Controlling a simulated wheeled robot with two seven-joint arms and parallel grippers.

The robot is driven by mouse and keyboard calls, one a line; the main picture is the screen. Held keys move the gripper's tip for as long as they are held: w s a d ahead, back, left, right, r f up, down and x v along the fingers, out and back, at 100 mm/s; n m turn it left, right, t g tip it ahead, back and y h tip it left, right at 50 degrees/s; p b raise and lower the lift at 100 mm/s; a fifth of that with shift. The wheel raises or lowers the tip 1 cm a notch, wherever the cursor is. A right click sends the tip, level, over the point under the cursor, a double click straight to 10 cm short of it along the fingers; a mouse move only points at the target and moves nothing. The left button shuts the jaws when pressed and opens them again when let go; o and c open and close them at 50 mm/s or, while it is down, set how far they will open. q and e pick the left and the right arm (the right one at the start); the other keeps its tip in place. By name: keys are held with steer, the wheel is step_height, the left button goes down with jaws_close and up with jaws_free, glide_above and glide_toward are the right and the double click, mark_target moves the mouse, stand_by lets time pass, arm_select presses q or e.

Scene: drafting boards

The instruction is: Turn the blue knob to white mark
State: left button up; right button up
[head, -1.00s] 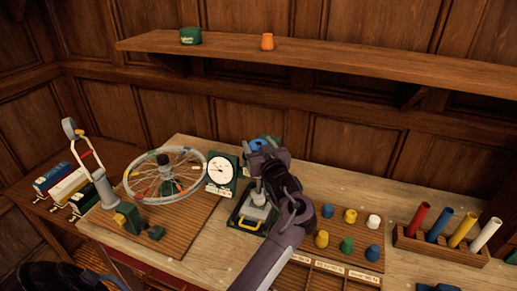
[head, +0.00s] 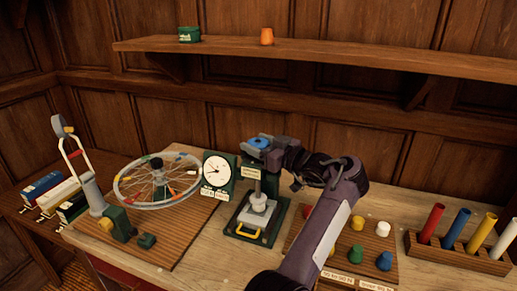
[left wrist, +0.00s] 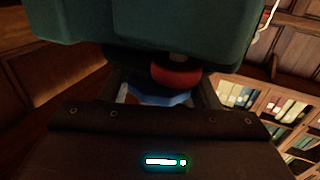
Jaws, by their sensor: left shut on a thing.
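The blue knob (head: 258,142) sits on top of a green press (head: 270,232) with a grey plate and a yellow handle. My left gripper (head: 267,146) reaches it from the right and is shut on it, partly covering its right side. In the left wrist view, a blue surface (left wrist: 172,99) shows between the fingers, beside a red round part (left wrist: 178,75). A dark green body fills the top of that view. I cannot make out the white mark. My right gripper is not in view.
A white dial (head: 216,169) and a spoked wheel (head: 158,180) stand left of the press. A board with several coloured pegs (head: 357,224) lies right, partly behind my forearm. A rack of coloured tubes (head: 460,255) stands further right. A shelf (head: 340,58) runs above.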

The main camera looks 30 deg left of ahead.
arm_select(q)
steer(key=shift+r, duration=0.1)
steer(key=o, duration=1)
